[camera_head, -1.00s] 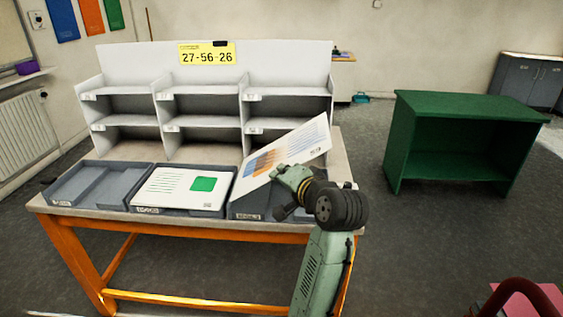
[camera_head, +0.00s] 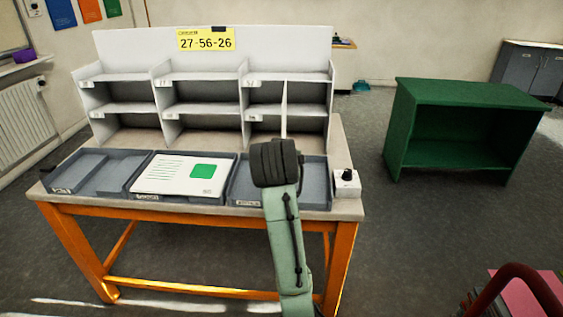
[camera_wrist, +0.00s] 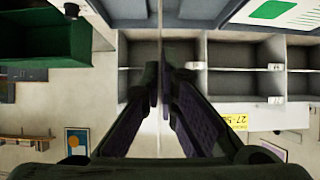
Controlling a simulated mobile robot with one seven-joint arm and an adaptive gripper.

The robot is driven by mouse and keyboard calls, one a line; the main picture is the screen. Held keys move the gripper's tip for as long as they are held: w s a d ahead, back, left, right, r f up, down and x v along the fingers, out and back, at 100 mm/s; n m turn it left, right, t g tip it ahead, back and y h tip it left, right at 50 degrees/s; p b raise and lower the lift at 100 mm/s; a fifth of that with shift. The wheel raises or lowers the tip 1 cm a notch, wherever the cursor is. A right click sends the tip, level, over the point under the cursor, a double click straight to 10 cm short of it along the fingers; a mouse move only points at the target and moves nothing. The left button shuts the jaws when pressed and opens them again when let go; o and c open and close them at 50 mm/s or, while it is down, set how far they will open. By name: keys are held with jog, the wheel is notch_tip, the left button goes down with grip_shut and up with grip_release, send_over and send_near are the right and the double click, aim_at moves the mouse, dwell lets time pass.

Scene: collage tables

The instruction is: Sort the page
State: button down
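The page (camera_head: 284,110) is upright and edge-on, a thin pale line in front of the right column of the white sorter (camera_head: 120,42). In the wrist view the page (camera_wrist: 160,40) runs as a thin line between the fingers. My gripper (camera_wrist: 160,88) is shut on it. In the head view my wrist hides the gripper. Another page with a green square (camera_head: 168,175) lies in the middle grey tray (camera_head: 180,199). The right tray (camera_head: 243,198) looks empty where visible; my wrist covers part of it. The left tray (camera_head: 85,190) holds no page.
The sorter has a yellow sign (camera_head: 206,39) reading 27-56-26 and small labels on its compartments. A white box with a black knob (camera_head: 346,183) sits at the table's right end. A green shelf (camera_head: 465,88) stands to the right, with open floor between.

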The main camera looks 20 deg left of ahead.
jog(key=n+t+h, duration=0.2)
jog(key=n+h, duration=0.3)
dwell(0.4)
jog(key=shift+n+t+h+b, duration=0.95)
jog(key=shift+n+t+b, duration=0.15)
jog(key=shift+n, duration=0.4)
jog(key=shift+n+t+h+b, duration=0.95)
jog(key=shift+n+t+b, duration=0.1)
jog(key=shift+n, duration=0.45)
